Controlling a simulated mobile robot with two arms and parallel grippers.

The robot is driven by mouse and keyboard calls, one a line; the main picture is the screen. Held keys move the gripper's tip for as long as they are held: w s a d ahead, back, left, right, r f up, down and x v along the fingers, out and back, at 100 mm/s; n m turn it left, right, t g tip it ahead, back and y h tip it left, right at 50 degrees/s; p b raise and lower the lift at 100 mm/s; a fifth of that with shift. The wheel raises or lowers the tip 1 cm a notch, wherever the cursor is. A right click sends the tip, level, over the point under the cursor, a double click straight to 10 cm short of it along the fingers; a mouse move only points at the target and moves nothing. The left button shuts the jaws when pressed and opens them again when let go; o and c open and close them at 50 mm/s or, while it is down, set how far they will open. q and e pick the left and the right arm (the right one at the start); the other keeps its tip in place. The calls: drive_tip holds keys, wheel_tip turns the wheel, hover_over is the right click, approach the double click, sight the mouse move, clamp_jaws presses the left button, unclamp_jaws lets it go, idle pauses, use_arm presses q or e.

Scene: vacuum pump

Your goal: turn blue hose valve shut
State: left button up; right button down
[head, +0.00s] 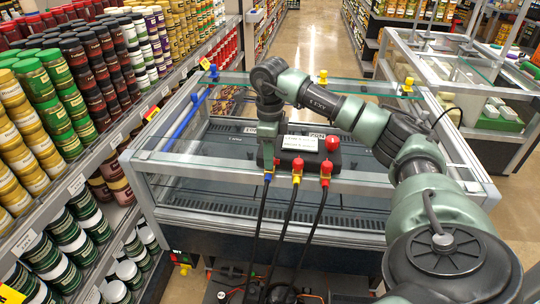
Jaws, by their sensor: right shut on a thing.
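A pump box (310,155) with a white label sits on the glass top of the freezer case. Three dark hoses run down from its front. The left hose carries a blue valve (268,177), the middle one a yellow and red valve (297,170), the right one a red and yellow valve (325,172). My right gripper (268,165) points down at the left end of the box, shut on the blue valve. The fingers hide the upper part of this valve, so its handle angle cannot be told. My left gripper is not in view.
A red knob (332,143) sticks up at the box's right end. A blue pipe (190,118) lies along the case's left side. Yellow valves (323,77) stand on the far rim. Stocked shelves (75,200) are close on the left; open floor (305,35) lies beyond.

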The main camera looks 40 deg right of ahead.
drive_tip(key=shift+r, duration=0.1)
drive_tip(key=c, duration=1.2)
unclamp_jaws()
drive_tip(key=shift+o, duration=0.2)
wheel_tip(320, 180, up, 6)
drive_tip(key=shift+r+b, duration=0.25)
drive_tip(key=shift+b, duration=0.6)
drive_tip(key=shift+r, duration=0.65)
drive_tip(key=shift+a+f, duration=0.1)
